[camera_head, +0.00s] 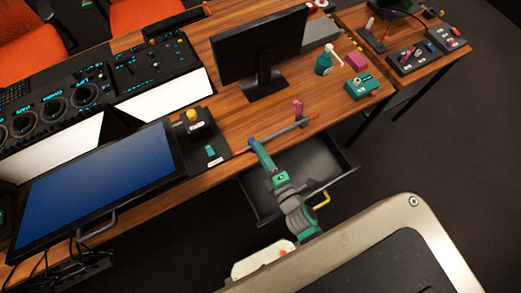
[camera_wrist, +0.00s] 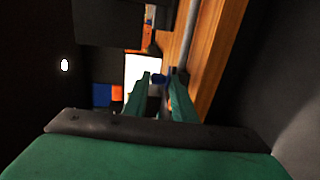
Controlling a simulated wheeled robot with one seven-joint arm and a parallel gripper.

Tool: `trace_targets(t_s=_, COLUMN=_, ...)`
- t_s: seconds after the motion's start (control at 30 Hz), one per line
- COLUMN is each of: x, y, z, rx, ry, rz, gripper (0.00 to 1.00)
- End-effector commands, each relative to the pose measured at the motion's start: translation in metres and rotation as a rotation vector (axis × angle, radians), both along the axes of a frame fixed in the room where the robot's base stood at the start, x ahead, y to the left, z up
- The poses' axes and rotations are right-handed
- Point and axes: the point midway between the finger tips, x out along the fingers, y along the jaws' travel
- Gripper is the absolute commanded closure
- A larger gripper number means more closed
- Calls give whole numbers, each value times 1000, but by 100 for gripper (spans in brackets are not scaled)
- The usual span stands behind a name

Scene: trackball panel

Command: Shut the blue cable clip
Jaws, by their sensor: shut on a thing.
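The blue cable clip (camera_wrist: 160,77) shows as a small dark blue piece between the fingertips of my gripper (camera_wrist: 161,80) in the wrist view. My gripper (camera_head: 253,143) is green and reaches the front edge of the wooden desk in the head view, shut on the clip. The fingers hide most of the clip, so I cannot tell how far its lid is closed. A grey cable or rod (camera_head: 285,132) runs along the desk edge to the right of my gripper. It also shows in the wrist view (camera_wrist: 205,30).
A pink clip (camera_head: 298,107) stands farther along the rod. A monitor (camera_head: 262,45) stands behind, and a button box (camera_head: 200,125) is to the left.

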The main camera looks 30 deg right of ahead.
Motion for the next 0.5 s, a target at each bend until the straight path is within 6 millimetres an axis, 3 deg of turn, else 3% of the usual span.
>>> trace_targets(t_s=0.03, x=-3, y=3, z=-8, rx=3, ry=17, rz=3, gripper=98)
trace_targets(t_s=0.37, x=-3, y=2, z=-9, rx=3, ry=18, rz=2, gripper=98)
trace_targets(t_s=0.4, x=-3, y=2, z=-9, rx=2, ry=18, rz=2, gripper=74)
trace_targets(t_s=0.47, x=-3, y=2, z=-9, rx=2, ry=18, rz=3, gripper=62)
trace_targets(t_s=0.5, x=-3, y=2, z=-9, rx=3, ry=18, rz=3, gripper=62)
